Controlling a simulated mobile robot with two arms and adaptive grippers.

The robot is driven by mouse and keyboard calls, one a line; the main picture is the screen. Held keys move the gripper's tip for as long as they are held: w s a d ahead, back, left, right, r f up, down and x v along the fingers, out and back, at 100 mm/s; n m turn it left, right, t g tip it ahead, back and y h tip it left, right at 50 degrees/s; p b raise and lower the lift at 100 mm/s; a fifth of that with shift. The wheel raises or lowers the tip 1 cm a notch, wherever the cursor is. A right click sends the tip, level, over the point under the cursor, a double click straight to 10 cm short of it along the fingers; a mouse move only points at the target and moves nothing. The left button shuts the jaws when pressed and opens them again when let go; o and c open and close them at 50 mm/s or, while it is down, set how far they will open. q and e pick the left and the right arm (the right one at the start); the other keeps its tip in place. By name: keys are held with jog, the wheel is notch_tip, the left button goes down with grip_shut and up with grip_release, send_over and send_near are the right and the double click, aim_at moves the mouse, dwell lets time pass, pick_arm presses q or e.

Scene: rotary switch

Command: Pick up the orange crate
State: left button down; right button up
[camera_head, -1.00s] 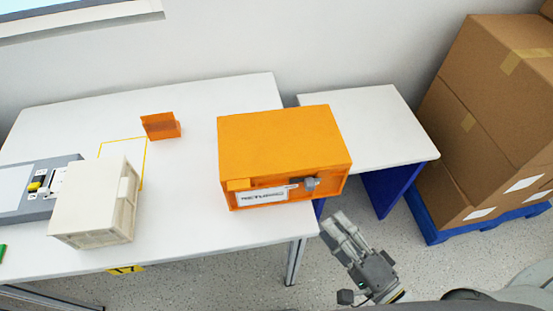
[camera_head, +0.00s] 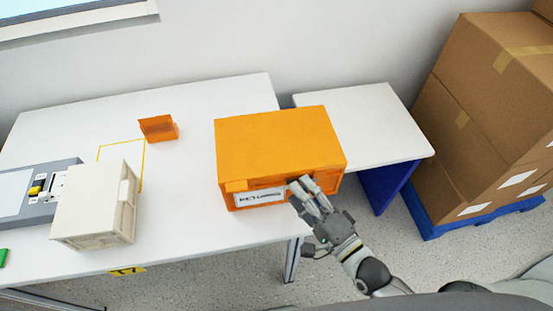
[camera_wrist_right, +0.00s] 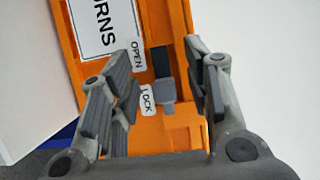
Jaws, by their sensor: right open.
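The orange crate (camera_head: 275,142) stands at the right end of the long white table. Its front carries a white label (camera_head: 260,197) and, in the right wrist view, a grey rotary switch (camera_wrist_right: 165,92) with tags reading OPEN and LOCK. The orange front (camera_wrist_right: 160,137) fills the middle of that view. My right gripper (camera_head: 303,187) is at the right part of the crate's front and hides the switch in the head view. In the wrist view its open fingers (camera_wrist_right: 165,75) stand on either side of the switch. I cannot tell whether they touch it. My left gripper is not in view.
A cream crate (camera_head: 95,203), a grey device (camera_head: 28,193) and a small orange bin (camera_head: 158,129) are on the long table (camera_head: 190,215). A smaller white table (camera_head: 365,125) is right of the crate. Cardboard boxes (camera_head: 480,120) stand on a blue pallet at the right.

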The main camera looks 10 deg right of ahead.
jog(key=shift+w+a, duration=0.15)
jog(key=shift+w, duration=0.15)
jog(key=shift+c, duration=0.3)
grip_shut()
jog(key=shift+r, duration=0.2)
